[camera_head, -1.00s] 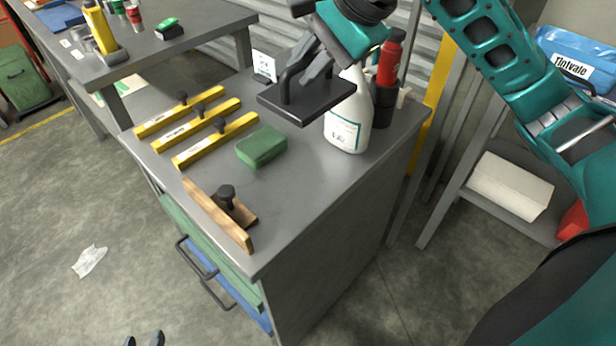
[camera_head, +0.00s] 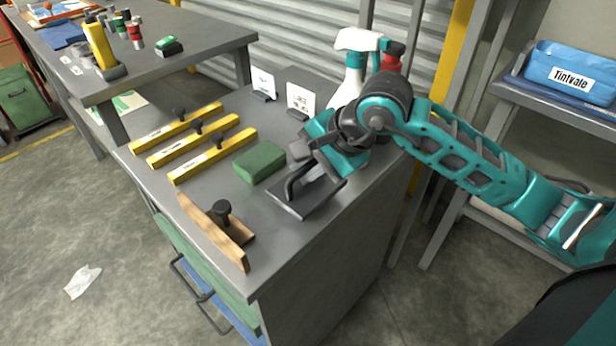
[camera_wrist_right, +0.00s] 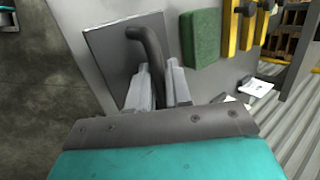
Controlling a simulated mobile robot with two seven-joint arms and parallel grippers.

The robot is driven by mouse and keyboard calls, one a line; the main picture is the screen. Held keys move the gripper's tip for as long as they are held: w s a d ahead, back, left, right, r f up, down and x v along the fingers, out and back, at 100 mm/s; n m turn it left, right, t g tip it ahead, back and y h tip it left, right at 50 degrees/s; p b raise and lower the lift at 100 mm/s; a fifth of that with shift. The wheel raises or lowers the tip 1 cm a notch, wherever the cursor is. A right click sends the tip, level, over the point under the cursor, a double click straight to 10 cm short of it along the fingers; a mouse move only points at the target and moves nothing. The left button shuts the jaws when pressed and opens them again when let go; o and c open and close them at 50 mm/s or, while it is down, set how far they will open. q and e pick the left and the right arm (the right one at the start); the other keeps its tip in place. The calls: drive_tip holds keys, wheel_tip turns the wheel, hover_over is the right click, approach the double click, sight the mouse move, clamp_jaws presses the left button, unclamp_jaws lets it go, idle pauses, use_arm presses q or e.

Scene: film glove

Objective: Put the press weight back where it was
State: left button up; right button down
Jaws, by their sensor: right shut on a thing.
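The press weight (camera_head: 322,203) is a dark flat plate with a bent bar handle. It is near the right edge of the grey bench top (camera_head: 285,235), right of the green block (camera_head: 259,162). Whether its underside touches the bench or hovers just above, I cannot tell. My right gripper (camera_head: 300,165) is shut on its handle, coming from above and behind. In the right wrist view the plate (camera_wrist_right: 107,58) and handle also show, with the fingers (camera_wrist_right: 158,88) at the handle. My left gripper is out of view.
Several yellow bars (camera_head: 210,155) with black knobs lie on the left. A wooden tool (camera_head: 213,228) lies at the front edge. Two small white cards (camera_head: 301,100), a spray bottle (camera_head: 357,70) and a red bottle (camera_head: 392,57) stand behind. Bare bench top lies in front of the weight.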

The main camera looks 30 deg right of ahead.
wheel_tip(320, 180, down, 2)
drive_tip(key=shift+f, duration=0.15)
drive_tip(key=shift+f+b, duration=0.2)
drive_tip(key=shift+b, duration=0.15)
drive_tip(key=c, duration=1)
unclamp_jaws()
drive_tip(key=shift+c, duration=0.2)
drive_tip(key=shift+s+r+p, duration=0.1)
drive_tip(key=shift+r+p, duration=0.1)
drive_tip(key=shift+p, duration=0.15)
drive_tip(key=v, duration=1.1)
drive_tip(key=shift+s+r, duration=0.25)
drive_tip(key=shift+r, duration=0.1)
